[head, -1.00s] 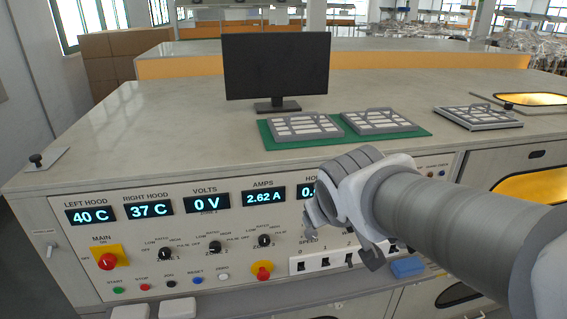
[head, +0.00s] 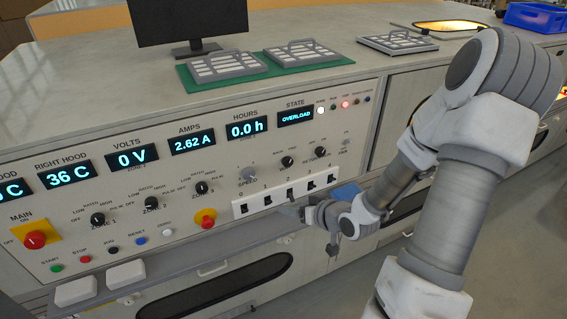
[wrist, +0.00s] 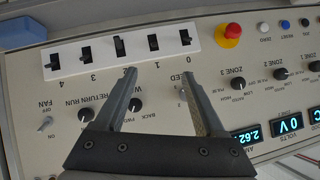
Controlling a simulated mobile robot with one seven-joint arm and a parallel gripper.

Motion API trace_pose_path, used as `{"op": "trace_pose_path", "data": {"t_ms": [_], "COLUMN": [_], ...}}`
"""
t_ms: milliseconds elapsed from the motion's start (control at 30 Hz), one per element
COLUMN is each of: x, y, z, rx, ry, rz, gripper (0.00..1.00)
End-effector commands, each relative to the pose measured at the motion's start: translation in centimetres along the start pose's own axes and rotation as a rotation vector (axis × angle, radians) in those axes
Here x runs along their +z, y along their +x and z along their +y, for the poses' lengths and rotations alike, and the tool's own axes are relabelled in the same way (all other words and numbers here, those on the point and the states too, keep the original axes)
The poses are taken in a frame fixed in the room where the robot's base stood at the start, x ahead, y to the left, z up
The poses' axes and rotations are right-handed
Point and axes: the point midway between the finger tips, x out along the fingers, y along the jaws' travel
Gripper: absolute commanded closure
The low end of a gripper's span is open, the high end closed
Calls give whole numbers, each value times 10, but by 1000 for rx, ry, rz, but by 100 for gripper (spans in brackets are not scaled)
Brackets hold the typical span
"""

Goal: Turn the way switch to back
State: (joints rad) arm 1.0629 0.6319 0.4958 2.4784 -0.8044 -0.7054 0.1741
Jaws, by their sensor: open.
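The way switch is a small black knob (head: 288,161) on the right half of the sloping control panel, between the grey speed knob and the return/run knob. In the wrist view, upside down, the way knob (wrist: 136,105) shows between my finger lines, close beside the left finger. I cannot tell clearly which way its pointer faces.
The white strip (head: 270,199) holds several black rocker switches. The return/run knob (head: 320,152), speed knob (head: 248,173) and fan toggle (head: 345,142) are close by. A red emergency button (head: 205,218) is left of the strip. The state display (head: 296,116) reads OVERLOAD.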

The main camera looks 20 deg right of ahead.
Motion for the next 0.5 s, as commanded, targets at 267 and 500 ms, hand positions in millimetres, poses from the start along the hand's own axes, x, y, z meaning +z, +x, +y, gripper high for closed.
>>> {"op": "trace_pose_path", "data": {"t_ms": [267,500], "x": [8,-6], "y": [-17,-44], "z": [24,42], "rx": [-106,-145], "ry": [342,511], "rz": [327,569], "gripper": [29,29]}}
